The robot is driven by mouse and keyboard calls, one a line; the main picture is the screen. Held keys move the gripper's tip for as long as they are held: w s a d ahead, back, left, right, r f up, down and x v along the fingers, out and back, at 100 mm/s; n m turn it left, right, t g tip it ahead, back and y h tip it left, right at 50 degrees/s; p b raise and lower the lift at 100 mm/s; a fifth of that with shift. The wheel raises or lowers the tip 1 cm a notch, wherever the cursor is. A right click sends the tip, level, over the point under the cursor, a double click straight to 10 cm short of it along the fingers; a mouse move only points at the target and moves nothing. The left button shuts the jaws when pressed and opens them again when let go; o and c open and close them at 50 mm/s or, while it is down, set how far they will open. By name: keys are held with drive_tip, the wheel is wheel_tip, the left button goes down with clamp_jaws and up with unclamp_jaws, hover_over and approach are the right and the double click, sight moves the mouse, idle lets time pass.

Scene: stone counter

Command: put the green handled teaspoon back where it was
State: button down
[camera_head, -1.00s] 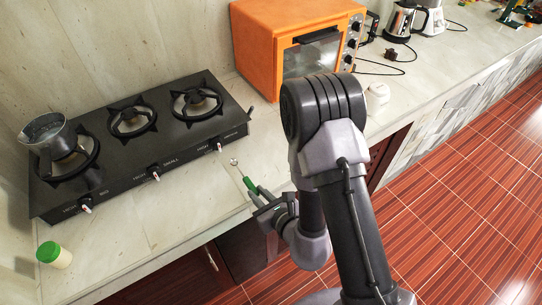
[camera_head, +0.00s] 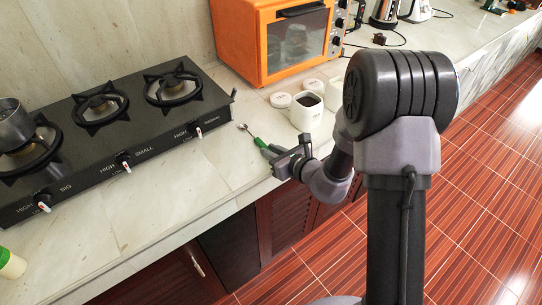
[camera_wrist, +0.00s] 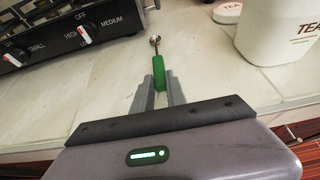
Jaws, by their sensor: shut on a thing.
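The teaspoon has a green handle (camera_head: 260,143) and a small metal bowl (camera_head: 243,126). It also shows in the wrist view, its green handle (camera_wrist: 159,73) between the fingertips and its bowl (camera_wrist: 155,40) pointing away. My gripper (camera_head: 273,151) is shut on the handle over the front part of the counter, right of the stove. In the wrist view my gripper (camera_wrist: 159,88) hides the rear end of the handle. I cannot tell whether the spoon touches the counter.
A white canister (camera_head: 307,111) with a dark open top stands right of the spoon; it is marked TEA in the wrist view (camera_wrist: 278,35). White lids (camera_head: 281,100) lie near it. The black stove (camera_head: 110,115) is left, an orange oven (camera_head: 270,45) behind. Bare counter (camera_head: 215,165) lies in front.

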drive_tip(key=shift+f, duration=0.25)
drive_tip(key=c, duration=1.3)
unclamp_jaws()
drive_tip(key=shift+r, duration=0.1)
drive_tip(key=shift+c, duration=0.2)
